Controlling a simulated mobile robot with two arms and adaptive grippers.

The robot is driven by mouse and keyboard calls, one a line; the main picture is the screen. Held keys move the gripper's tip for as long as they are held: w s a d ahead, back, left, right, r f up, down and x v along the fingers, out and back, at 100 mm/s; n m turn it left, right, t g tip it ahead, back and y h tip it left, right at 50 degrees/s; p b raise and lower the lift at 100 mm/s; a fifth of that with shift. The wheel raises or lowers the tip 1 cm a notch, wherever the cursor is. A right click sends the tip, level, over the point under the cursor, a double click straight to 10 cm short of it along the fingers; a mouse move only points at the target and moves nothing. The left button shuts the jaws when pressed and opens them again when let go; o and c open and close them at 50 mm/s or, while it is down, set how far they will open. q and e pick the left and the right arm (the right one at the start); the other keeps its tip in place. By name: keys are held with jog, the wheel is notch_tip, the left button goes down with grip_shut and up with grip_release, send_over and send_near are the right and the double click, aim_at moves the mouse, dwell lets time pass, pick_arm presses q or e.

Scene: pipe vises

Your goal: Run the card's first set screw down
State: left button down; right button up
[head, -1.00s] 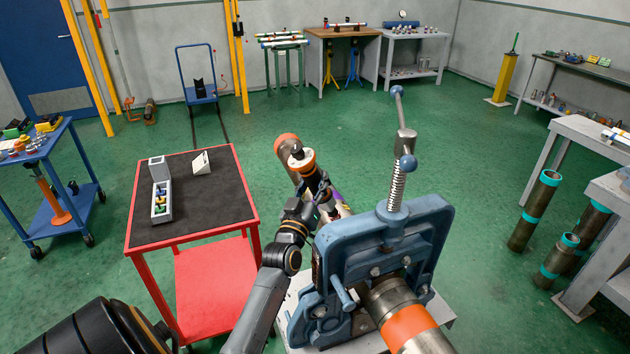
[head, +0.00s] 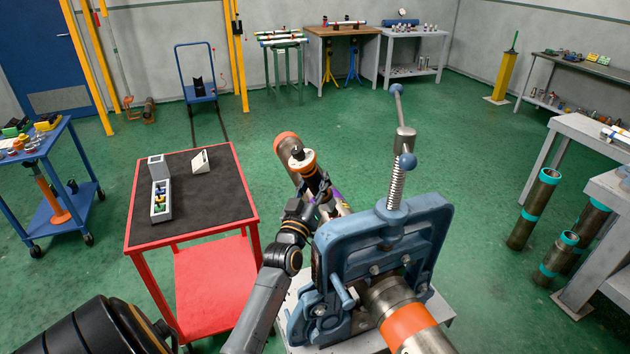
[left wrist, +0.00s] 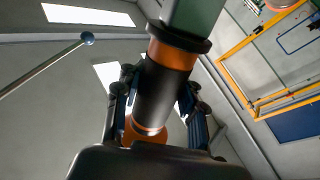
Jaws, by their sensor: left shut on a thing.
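My left gripper (head: 321,190) is shut on a dark cylindrical tool (head: 308,172) with orange bands and a pale top with a dark knob. In the left wrist view the tool's dark body (left wrist: 162,95) stands between the fingers. The gripper is behind the blue pipe vise (head: 385,243), beside the pipe (head: 392,300) line. A purple patch (head: 337,193) shows by the gripper, partly hidden. The set screws and the tool's lower end are hidden. A small white card (head: 200,161) stands on the red cart, its writing unreadable. My right gripper is not in view.
The red cart (head: 229,205) with a dark top stands left of the vise, holding a grey tray (head: 162,213) of small coloured parts. Upright pipes (head: 536,209) stand at the right. Green floor is clear beyond the vise.

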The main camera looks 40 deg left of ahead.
pick_arm(q)
jog(key=shift+w+d+f+b, duration=0.1)
jog(key=shift+f+b, duration=0.15)
jog(key=shift+b, duration=0.1)
dwell(1.0)
jog(key=shift+f, duration=0.2)
dwell(0.6)
jog(key=shift+p, duration=0.35)
dwell(0.8)
jog(key=shift+r, duration=0.1)
